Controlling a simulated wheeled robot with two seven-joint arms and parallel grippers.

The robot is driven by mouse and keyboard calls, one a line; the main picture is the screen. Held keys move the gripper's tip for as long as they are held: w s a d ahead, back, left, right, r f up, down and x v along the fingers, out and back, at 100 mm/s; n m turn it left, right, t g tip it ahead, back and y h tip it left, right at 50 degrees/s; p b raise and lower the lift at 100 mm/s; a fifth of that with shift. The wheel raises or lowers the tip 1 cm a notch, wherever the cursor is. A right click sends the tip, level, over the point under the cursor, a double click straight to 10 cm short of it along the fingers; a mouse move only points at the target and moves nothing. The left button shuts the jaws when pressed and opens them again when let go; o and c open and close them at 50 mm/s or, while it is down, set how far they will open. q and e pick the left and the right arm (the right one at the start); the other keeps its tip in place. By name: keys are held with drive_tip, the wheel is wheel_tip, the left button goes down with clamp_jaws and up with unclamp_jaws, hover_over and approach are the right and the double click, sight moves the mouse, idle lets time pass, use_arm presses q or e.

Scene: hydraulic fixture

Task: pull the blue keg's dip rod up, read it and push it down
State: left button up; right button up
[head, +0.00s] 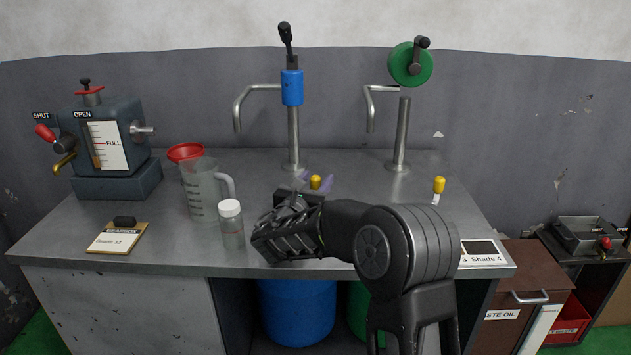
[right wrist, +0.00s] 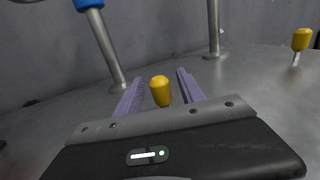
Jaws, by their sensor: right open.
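The blue keg (head: 297,312) stands under the bench, and only its side shows below the bench's front edge. A dip rod with a yellow knob (head: 315,182) sticks up through the bench top above it, its lower part hidden by my arm. My right gripper (head: 316,179) is open, with its purple fingers on either side of the yellow knob. In the right wrist view the knob (right wrist: 160,91) shows between the two fingers (right wrist: 160,80), with a gap on each side. No rod scale or mark is visible. My left gripper is not in view.
A second yellow knob (head: 439,185) stands to the right, above the green keg (head: 358,310). The blue-collared pump (head: 292,87) and green-wheeled pump (head: 410,66) rise behind. A measuring jug (head: 200,190) and white-capped bottle (head: 231,225) stand left of my gripper.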

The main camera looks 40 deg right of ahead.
drive_tip(key=shift+c, duration=0.3)
clamp_jaws()
idle(1.2)
